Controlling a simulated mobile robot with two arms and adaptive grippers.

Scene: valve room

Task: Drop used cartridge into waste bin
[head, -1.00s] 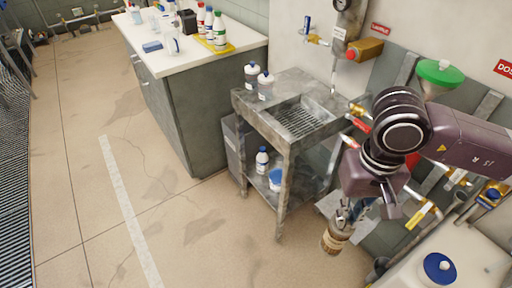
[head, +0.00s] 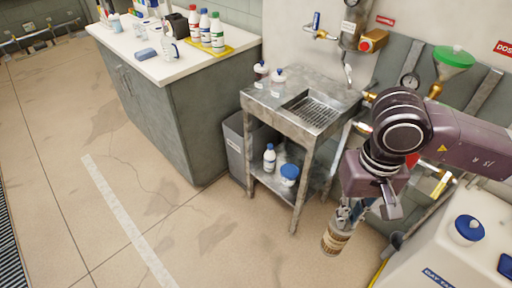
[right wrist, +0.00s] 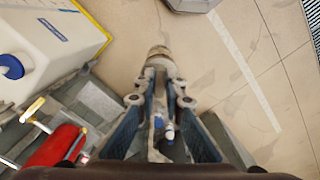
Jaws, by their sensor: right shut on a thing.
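My right gripper (head: 350,210) is shut on the used cartridge (head: 336,238), a dirty tan and brown cylinder that hangs below the fingers over the floor. In the right wrist view the fingers (right wrist: 160,72) close around one end of the cartridge (right wrist: 158,53). A grey bin (head: 236,150) with a small label stands on the floor between the counter and the steel sink stand, to the left of my right gripper and apart from it. It may be the waste bin; the stand partly hides it, and its inside does not show. My left gripper is not in view.
The steel sink stand (head: 262,103) has bottles on top and a bottle and blue-lidded jar on its lower shelf. A counter (head: 190,66) stands left. A white tank (head: 450,250) is close at right, below wall pipes. The floor at left is clear.

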